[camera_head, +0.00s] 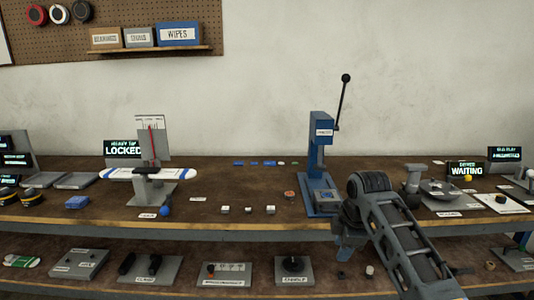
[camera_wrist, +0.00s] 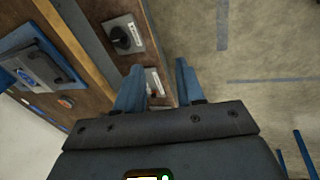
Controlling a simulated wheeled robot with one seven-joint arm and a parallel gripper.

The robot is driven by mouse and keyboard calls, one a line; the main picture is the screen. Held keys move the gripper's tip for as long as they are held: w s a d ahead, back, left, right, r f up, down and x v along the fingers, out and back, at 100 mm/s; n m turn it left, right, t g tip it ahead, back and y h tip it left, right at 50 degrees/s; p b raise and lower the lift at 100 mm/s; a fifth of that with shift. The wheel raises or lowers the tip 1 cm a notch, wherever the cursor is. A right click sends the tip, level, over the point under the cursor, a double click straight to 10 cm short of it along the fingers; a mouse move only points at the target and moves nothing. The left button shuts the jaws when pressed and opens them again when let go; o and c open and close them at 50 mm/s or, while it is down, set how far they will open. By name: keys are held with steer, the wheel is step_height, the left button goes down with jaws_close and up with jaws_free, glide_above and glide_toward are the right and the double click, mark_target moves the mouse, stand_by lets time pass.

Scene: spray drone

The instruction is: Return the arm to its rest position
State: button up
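My gripper (camera_wrist: 158,82) is open in the wrist view, with two blue fingers apart and nothing held between them. It points down past the workbench's front edge, with the lower shelf and the floor below. In the head view my arm (camera_head: 405,245) reaches up from the lower right and bends in front of the bench edge. Blue parts at its end hang near the edge, just right of the blue press (camera_head: 321,165); the fingertips are hard to make out there.
The workbench (camera_head: 230,208) carries a white-and-blue wing on a stand (camera_head: 150,190), small parts and a round plate (camera_head: 440,188) at right. The lower shelf holds knob boxes, one showing in the wrist view (camera_wrist: 123,34).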

steer(key=s+a+f+m+t+y, duration=0.1)
steer(key=s+a+f+m+t, duration=0.3)
steer(key=s+f, duration=0.85)
steer(key=s+a+f+m+t, duration=0.1)
steer(key=s+f+m, duration=0.15)
steer(key=s, duration=0.55)
steer(key=s+a+f+m+t, duration=0.1)
steer(key=s+f+m, duration=0.1)
steer(key=s+f, duration=0.35)
steer(key=s+d+r+m+t+h, duration=0.1)
steer(key=s+d+r+m, duration=0.2)
steer(key=s, duration=0.7)
steer(key=s+d+r+m+t, duration=0.1)
steer(key=s+r+m+t, duration=0.1)
steer(key=s+r, duration=0.5)
steer(key=s+d+r+m+t, duration=0.2)
steer(key=s+d+r+m, duration=0.1)
steer(key=s+r, duration=1.2)
steer(key=shift+d+r+t+h, duration=0.3)
steer(key=shift+d+h, duration=0.1)
steer(key=shift+d, duration=0.2)
